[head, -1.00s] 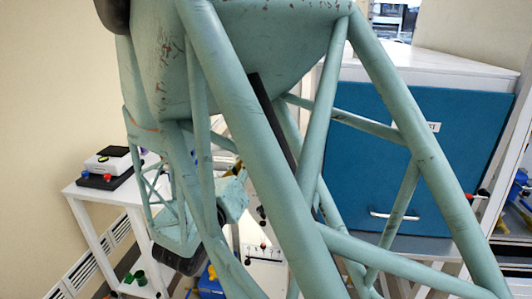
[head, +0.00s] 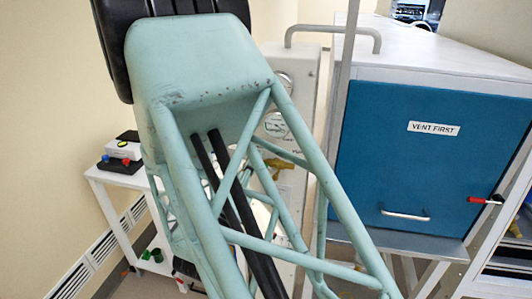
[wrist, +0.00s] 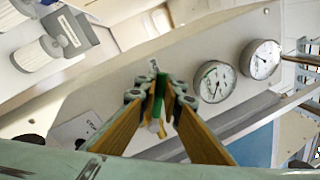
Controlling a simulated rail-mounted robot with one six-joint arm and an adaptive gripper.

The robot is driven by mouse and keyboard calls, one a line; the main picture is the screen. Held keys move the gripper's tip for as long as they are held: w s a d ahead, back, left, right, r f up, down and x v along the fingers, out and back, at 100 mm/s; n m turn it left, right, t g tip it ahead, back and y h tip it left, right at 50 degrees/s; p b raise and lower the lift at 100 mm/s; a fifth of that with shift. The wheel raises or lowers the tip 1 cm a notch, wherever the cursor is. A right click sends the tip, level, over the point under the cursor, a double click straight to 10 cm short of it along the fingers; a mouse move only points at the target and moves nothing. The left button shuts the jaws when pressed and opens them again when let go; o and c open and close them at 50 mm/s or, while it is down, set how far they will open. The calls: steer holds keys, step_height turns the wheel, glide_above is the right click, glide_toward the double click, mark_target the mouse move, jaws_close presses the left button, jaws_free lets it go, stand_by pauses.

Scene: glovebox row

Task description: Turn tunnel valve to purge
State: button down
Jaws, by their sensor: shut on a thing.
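My gripper (wrist: 160,90) is at the middle of the wrist view, its two amber-sided fingers converging in front of a pale panel (wrist: 110,85). The fingers are closed on a narrow green part, which I take to be the tunnel valve's handle (wrist: 159,98). Most of the valve is hidden between the fingers, so its pointing direction cannot be told. Two round gauges (wrist: 214,82) sit on the panel to the right of the fingers. In the head view, a brass-coloured fitting (head: 272,167) shows on the panel behind my arm; my fingertips cannot be made out there.
A blue door (head: 430,160) with a "VENT FIRST" label (head: 433,128) and a silver handle (head: 405,215) stands to the right. A red-handled lever (head: 484,200) is beside it. A white cart (head: 110,180) with a small box stands at left. My arm blocks the centre.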

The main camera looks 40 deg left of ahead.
stand_by(0.3)
steer(key=c, duration=2.8)
jaws_free()
steer(key=shift+f, duration=0.1)
